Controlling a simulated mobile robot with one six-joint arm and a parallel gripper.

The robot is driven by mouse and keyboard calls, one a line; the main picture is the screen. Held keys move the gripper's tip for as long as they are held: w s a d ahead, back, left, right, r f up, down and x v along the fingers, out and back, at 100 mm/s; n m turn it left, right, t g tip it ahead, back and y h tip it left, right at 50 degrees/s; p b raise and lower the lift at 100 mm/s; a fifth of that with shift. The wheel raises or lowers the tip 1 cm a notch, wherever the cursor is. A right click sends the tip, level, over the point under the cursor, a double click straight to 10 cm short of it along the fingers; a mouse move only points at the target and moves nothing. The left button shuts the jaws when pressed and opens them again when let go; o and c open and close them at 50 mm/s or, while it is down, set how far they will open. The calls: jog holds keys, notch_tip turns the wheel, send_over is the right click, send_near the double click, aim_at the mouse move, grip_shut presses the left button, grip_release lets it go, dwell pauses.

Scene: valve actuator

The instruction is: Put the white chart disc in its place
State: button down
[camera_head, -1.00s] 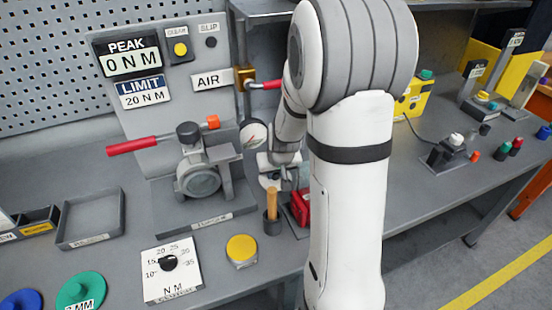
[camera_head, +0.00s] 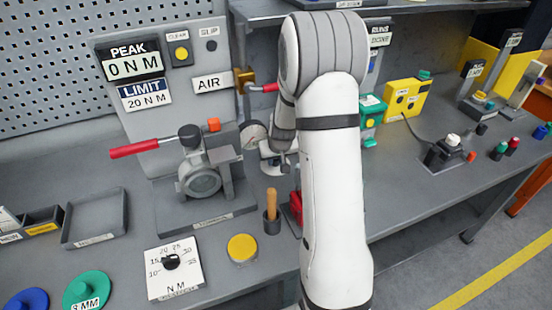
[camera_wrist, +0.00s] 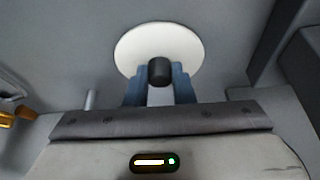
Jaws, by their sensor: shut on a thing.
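The white chart disc (camera_wrist: 158,52) shows in the wrist view as a plain white round plate with a black knob (camera_wrist: 159,70). My gripper (camera_wrist: 159,82) has its blue fingers closed on that knob, and the disc lies just beyond the fingertips. In the head view my gripper (camera_head: 274,160) is behind the bench fixture's right side, partly hidden by my arm. A round white dial face (camera_head: 254,133) shows beside it; I cannot tell whether it is the held disc or a gauge. The disc's place cannot be made out.
The valve fixture (camera_head: 200,180) with a red-handled lever stands left of my gripper. A wooden-handled tool in a cup (camera_head: 271,215) and a red object (camera_head: 295,208) are close in front. The AIR valve (camera_head: 244,80) is above. An empty tray (camera_head: 95,218) lies far left.

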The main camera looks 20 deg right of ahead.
jog(key=shift+f, duration=0.15)
jog(key=c, duration=1.2)
grip_release()
jog(key=shift+c, duration=0.2)
